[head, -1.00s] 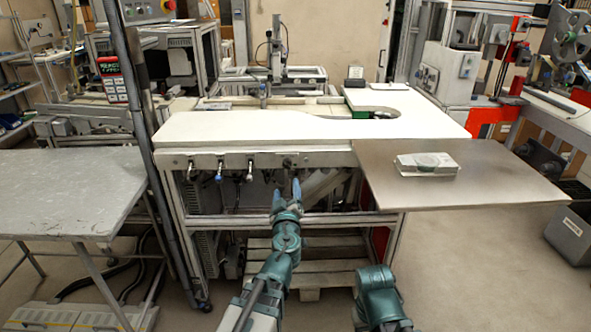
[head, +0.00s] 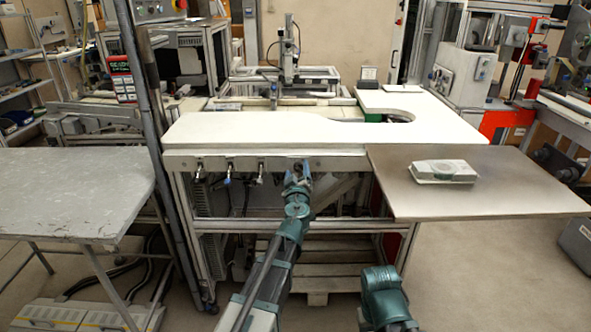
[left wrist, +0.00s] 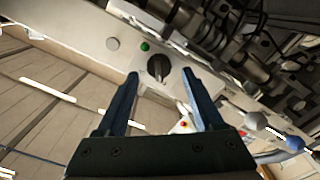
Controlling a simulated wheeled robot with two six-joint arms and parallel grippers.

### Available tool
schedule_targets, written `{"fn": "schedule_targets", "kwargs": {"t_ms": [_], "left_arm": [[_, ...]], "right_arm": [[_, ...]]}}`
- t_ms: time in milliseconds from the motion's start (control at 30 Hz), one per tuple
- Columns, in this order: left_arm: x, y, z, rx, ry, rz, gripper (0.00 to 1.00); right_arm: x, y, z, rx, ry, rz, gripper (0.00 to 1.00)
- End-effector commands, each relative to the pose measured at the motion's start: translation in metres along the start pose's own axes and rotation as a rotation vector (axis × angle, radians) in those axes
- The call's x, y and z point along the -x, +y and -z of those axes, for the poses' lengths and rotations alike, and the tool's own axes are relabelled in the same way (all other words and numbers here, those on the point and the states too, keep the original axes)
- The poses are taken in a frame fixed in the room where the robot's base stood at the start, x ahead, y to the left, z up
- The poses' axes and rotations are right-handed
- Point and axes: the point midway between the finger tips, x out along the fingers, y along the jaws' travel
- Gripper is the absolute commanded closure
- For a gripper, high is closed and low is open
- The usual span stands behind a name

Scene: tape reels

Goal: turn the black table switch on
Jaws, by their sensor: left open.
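The black table switch (left wrist: 158,68) is a round black knob on the table's pale front panel, beside a small green button (left wrist: 145,46) in the left wrist view. My left gripper (left wrist: 160,74) is open, with its two blue fingers on either side of the knob in that view. I cannot tell whether they touch it. In the head view my left gripper (head: 298,174) is at the front panel below the white tabletop and covers the switch. My right gripper is not in view.
Several levers (head: 228,170) stick out of the front panel left of my left gripper. A grey metal plate (head: 420,203) juts out at the right, bearing a small pale box (head: 445,171). A grey side table (head: 70,190) stands at the left.

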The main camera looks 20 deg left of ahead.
Motion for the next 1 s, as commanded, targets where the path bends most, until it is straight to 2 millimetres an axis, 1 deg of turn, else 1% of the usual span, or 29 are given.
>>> {"fn": "schedule_targets", "kwargs": {"t_ms": [67, 300, 333, 467, 500, 567, 600, 667, 700, 1000], "left_arm": [[-0.0052, 0.0004, -0.0003, 0.0, 0.0, 0.0, 0.31], [-0.0052, 0.0003, -0.0002, 0.0, 0.0, -0.001, 0.31], [-0.0051, 0.0003, -0.0002, 0.0, 0.0, -0.001, 0.33], [-0.005, 0.0004, -0.0003, 0.0, 0.0, -0.001, 0.56], [-0.005, 0.0004, -0.0003, 0.0, 0.0, -0.001, 0.64], [-0.005, 0.0004, -0.0003, 0.0, 0.0, -0.001, 0.74], [-0.005, 0.0004, -0.0003, 0.0, 0.0, -0.001, 0.82], [-0.005, 0.0004, -0.0003, 0.0, 0.0, 0.0, 0.92], [-0.005, 0.0003, -0.0003, 0.0, 0.0, 0.0, 1.0], [-0.0048, 0.0004, -0.0002, -0.017, 0.0, 0.0, 1.0]], "right_arm": [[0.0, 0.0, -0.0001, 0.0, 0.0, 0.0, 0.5], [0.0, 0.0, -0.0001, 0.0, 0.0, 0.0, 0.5], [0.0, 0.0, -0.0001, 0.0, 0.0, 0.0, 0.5], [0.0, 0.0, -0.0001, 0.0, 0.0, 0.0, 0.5], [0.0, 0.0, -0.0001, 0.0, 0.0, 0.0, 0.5], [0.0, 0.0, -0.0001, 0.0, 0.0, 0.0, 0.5], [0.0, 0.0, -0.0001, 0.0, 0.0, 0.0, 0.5], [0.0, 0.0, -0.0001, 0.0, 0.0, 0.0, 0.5], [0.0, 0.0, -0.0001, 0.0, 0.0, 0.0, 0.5], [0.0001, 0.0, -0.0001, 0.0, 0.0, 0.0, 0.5]]}}
